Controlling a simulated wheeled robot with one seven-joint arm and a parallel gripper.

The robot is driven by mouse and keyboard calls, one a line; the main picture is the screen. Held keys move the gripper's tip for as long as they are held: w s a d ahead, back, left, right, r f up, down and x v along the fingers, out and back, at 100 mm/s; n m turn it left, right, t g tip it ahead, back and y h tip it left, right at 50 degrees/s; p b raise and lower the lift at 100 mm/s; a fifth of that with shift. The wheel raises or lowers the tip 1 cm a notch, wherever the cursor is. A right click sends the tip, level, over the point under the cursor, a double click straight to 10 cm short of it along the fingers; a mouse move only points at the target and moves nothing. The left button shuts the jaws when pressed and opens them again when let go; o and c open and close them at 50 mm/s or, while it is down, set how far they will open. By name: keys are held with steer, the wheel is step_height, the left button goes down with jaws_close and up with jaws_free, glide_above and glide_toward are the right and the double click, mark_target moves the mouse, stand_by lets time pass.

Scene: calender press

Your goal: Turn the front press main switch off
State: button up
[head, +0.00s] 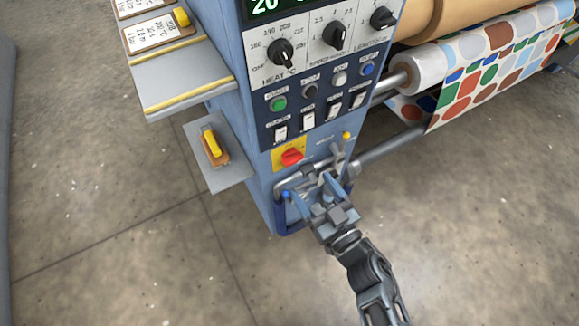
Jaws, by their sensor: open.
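The main switch (291,157) is a red rotary knob on a yellow plate, low on the front of the blue press cabinet (257,165). Its exact handle angle is too small to tell. My gripper (309,187) is open and empty, just below the switch in the picture. Its fingers point up toward the panel and appear apart from the knob. The arm comes in from the lower right. The knob is not covered by the gripper.
A lever with a yellow ball (346,135) and grey bars (290,183) stand close to my gripper. Rocker switches (308,121) and dials (281,53) sit above. A side shelf (213,155) holds a yellow-handled tool (212,144). Open floor lies left.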

mark_target(295, 162)
steer(key=b+x, duration=0.1)
steer(key=x, duration=0.6)
steer(key=shift+w+a+b, duration=0.1)
steer(key=shift+w+b, duration=0.1)
steer(key=shift+b, duration=0.1)
steer(key=shift+c, duration=0.2)
steer(key=c, duration=1)
